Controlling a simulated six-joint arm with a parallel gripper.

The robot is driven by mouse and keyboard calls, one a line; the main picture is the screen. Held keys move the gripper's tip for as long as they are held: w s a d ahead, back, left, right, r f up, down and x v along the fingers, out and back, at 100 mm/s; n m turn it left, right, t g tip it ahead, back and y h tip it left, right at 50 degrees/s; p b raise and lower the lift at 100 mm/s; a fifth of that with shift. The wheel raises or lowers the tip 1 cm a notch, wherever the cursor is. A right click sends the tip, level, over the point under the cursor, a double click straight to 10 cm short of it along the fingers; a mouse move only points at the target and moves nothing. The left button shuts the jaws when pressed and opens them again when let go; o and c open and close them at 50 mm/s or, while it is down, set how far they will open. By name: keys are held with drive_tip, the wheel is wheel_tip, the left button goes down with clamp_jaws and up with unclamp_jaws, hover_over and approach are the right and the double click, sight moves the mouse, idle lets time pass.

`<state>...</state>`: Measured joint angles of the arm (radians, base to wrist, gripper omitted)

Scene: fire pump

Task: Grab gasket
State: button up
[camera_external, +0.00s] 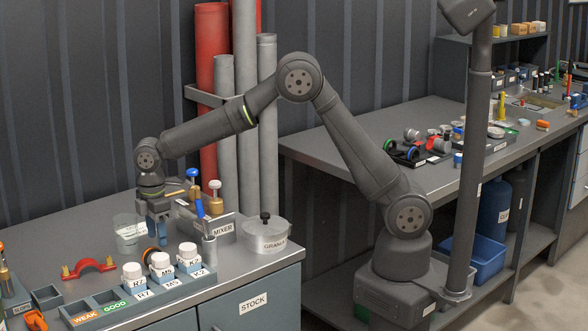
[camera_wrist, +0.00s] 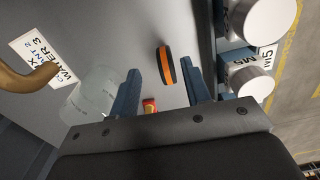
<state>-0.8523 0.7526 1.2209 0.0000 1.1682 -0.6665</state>
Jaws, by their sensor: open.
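A black and orange ring, which looks like the gasket (camera_wrist: 166,66), stands on edge on the grey bench. In the external view the gasket (camera_external: 148,256) is partly hidden, below my gripper and beside the white-capped jars. My gripper (camera_external: 158,241) points down over the bench with its blue fingers apart. In the wrist view my gripper (camera_wrist: 161,60) is open, and the ring appears between the two fingertips, nearer the right one. No contact shows. I cannot tell how far the fingertips are above the ring.
A clear beaker (camera_external: 129,234) stands close left of my gripper. White-capped jars (camera_external: 160,265) sit in a tray in front. A red arched part (camera_external: 88,266) lies left. Bare bench shows around the ring's left side.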

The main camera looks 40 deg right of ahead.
sight(157, 248)
drive_tip(key=f, duration=0.5)
drive_tip(key=shift+s+a, duration=0.25)
drive_tip(key=shift+a, duration=0.05)
clamp_jaws()
